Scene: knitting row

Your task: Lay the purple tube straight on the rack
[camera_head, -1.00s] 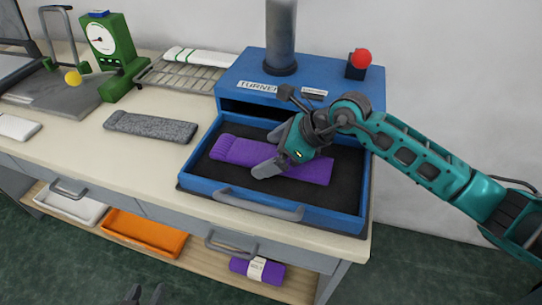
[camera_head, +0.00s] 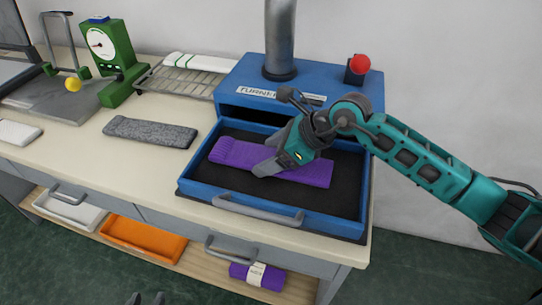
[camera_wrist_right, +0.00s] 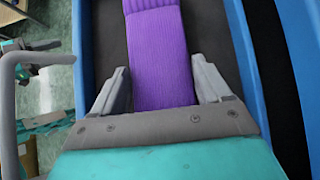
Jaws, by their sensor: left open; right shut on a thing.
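The purple tube (camera_head: 307,174) lies flat and lengthwise in the blue tray (camera_head: 330,226), which is pulled out of the blue turner box. My right gripper (camera_head: 268,157) reaches down over the tube's middle and is shut across its width. In the right wrist view the purple tube (camera_wrist_right: 155,40) runs between the fingers of my right gripper (camera_wrist_right: 160,88). The rack (camera_head: 185,82) is a wire one at the back, left of the box, with a white green-striped tube (camera_head: 202,62) along its rear. The tips of my left gripper (camera_head: 147,299) show at the bottom edge, open and empty.
A grey knitted tube (camera_head: 150,131) lies on the table left of the tray. The green dial device (camera_head: 103,45) stands left of the rack. The blue box (camera_head: 240,75) bears a grey column and a red knob (camera_head: 360,64). Trays and a purple roll (camera_head: 258,275) are below.

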